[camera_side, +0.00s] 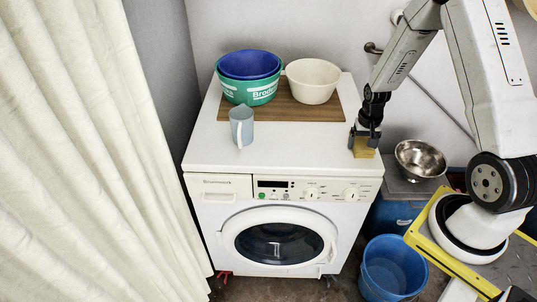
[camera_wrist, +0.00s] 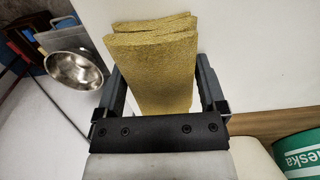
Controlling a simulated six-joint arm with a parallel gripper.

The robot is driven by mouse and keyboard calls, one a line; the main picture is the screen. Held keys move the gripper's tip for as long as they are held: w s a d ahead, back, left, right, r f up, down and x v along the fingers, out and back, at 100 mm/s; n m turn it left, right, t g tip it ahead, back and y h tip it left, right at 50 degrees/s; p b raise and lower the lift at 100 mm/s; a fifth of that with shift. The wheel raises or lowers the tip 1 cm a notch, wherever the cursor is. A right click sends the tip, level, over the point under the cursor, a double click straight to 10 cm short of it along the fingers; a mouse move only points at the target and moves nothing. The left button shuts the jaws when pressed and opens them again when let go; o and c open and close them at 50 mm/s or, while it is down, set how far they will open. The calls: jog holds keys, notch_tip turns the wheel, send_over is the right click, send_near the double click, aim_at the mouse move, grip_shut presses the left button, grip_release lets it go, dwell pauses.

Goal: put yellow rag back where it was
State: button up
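The yellow rag (camera_side: 363,147) is a folded, block-like cloth over the white washing machine top (camera_side: 296,145), near its right edge. In the wrist view, the rag (camera_wrist: 160,62) fills the space between my two fingers. My gripper (camera_side: 364,138) points down over it; in the wrist view, my gripper's (camera_wrist: 159,70) fingertips appear to touch both sides of the rag. I cannot tell whether the rag rests on the machine top or hangs just above it.
A brown board (camera_side: 262,114) at the back holds a green tub (camera_side: 246,93) with a blue bowl inside, and a cream bowl (camera_side: 313,85). A light-blue mug (camera_side: 242,126) stands in front. A metal bowl (camera_side: 420,159) and blue bucket (camera_side: 392,268) are to the right.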

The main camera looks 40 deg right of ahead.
aim_at(363, 141)
jog(key=shift+o, duration=0.5)
jog(key=shift+r, duration=0.15)
notch_tip(363, 141, up, 12)
dwell(0.6)
dwell(0.5)
jog(key=s+a+r+n+t, duration=0.1)
jog(key=a+n, duration=0.3)
jog(key=a, duration=0.6)
jog(key=s+a+r+n+t, duration=0.1)
jog(key=s+a+n, duration=0.3)
jog(key=a, duration=0.7)
jog(key=shift+a+r+n+t, duration=0.3)
jog(key=shift+r+n, duration=0.2)
jog(key=shift+r, duration=0.1)
